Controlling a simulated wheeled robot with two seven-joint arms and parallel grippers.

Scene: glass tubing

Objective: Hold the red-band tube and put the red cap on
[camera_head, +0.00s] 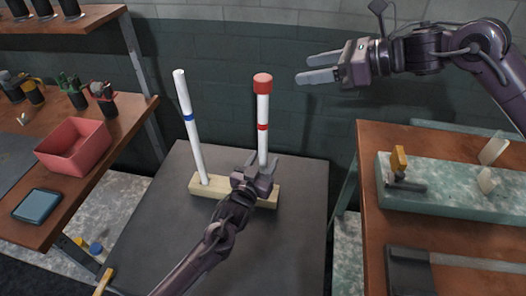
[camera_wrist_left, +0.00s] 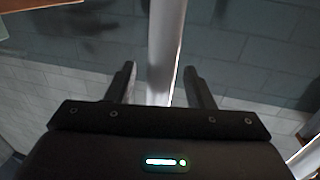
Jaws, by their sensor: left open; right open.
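The red-band tube (camera_head: 263,108) is white and stands upright in the wooden base (camera_head: 213,190) on the dark table. The red cap (camera_head: 263,83) sits on its top end. My left gripper (camera_head: 262,164) is open at the tube's lower part, near the base. In the left wrist view the white tube (camera_wrist_left: 166,50) runs between the two open fingers (camera_wrist_left: 160,85), with gaps at both sides. My right gripper (camera_head: 320,68) is open and empty, to the right of the red cap and apart from it.
A second white tube with a blue band (camera_head: 187,117) leans slightly in the same base. The dark table (camera_head: 150,225) has free room around the base. A shelf with a pink bin (camera_head: 75,145) stands at left, and a bench with a green slab (camera_head: 450,200) at right.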

